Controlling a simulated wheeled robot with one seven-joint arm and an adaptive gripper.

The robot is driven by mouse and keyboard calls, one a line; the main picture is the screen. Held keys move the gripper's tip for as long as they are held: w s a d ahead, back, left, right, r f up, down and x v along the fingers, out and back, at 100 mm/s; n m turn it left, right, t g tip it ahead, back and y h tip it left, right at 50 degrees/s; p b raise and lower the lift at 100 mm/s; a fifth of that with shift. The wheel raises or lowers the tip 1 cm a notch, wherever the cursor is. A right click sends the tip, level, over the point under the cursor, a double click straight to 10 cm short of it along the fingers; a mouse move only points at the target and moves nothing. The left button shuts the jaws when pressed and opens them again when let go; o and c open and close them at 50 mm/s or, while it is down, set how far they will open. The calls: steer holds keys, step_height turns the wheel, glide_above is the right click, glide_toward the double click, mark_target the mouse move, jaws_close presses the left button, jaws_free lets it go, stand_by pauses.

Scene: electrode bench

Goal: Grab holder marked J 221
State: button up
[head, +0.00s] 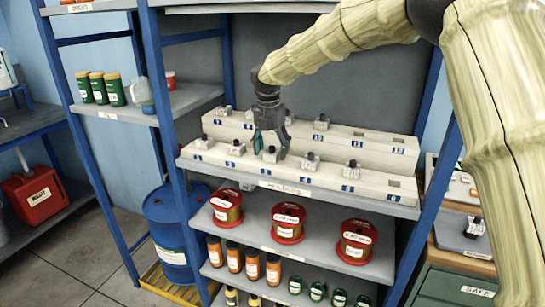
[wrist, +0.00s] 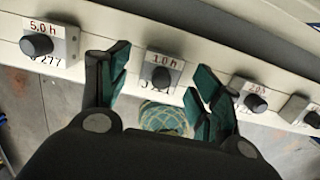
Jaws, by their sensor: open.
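Several small pale holders with dark round knobs stand in two rows on a stepped white rack (head: 385,183) in the head view. My gripper (head: 270,146) is over the front row, pointing down, with its fingers apart. In the wrist view my open gripper (wrist: 161,72) has a holder (wrist: 162,83) labelled 1.0 h between its fingertips, which do not visibly clamp it. The lower marking on this holder is partly hidden, so I cannot read J 221. A holder (wrist: 45,45) labelled 5.0 h, with a marking ending in 277, stands left. Another holder (wrist: 252,97) stands right.
Neighbouring holders stand close on both sides of my fingers. The upper step (head: 340,137) of the rack rises behind the front row. Red spools (head: 288,222) fill the shelf below, and a blue upright (head: 165,110) stands at the left.

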steer(key=shift+f, duration=0.65)
steer(key=shift+w, duration=0.1)
jaws_close()
